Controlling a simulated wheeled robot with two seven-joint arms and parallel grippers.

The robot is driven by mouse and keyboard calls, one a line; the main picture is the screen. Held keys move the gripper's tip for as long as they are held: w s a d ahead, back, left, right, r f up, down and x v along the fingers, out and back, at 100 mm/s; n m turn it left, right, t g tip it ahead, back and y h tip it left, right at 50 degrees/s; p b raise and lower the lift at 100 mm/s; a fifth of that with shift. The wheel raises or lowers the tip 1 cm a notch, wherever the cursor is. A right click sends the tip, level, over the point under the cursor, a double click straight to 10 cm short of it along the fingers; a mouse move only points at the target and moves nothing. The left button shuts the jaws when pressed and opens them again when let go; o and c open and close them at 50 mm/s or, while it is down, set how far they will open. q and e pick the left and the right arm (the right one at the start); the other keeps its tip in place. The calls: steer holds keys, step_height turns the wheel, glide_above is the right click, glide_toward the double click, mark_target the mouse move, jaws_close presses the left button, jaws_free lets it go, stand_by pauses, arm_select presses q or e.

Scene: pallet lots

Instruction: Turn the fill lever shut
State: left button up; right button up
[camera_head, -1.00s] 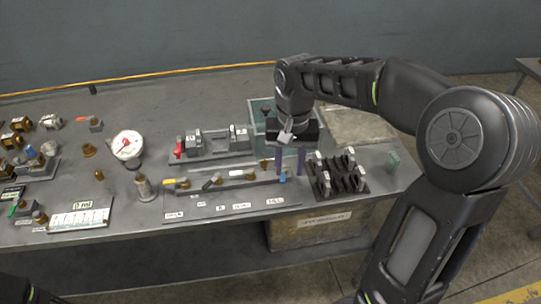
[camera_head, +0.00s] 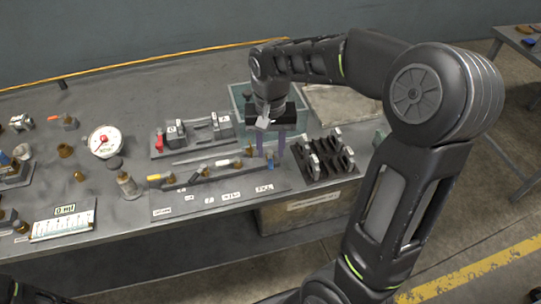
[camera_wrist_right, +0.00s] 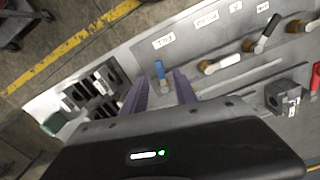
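The fill lever is a small blue handle (camera_head: 270,160) at the right end of the valve row, by the label that reads FILL (camera_wrist_right: 163,41). The blue handle also shows in the right wrist view (camera_wrist_right: 159,69), upright in the picture between my two purple fingertips. My right gripper (camera_head: 270,150) is open, one finger on each side of the lever; it also shows in the wrist view (camera_wrist_right: 160,82). I see a gap between lever and fingers, and cannot tell how high the tips are. My left gripper is out of view.
The valve panel (camera_head: 222,196) carries more levers, one yellow (camera_head: 154,177). A black rack (camera_head: 323,158) stands close right of the gripper. A clear bin (camera_head: 239,95) and a clamp fixture with red handle (camera_head: 159,143) stand behind. A dial gauge (camera_head: 105,141) is at left.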

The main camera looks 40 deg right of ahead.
mark_target(271, 163)
steer(key=shift+f, duration=1.95)
jaws_close()
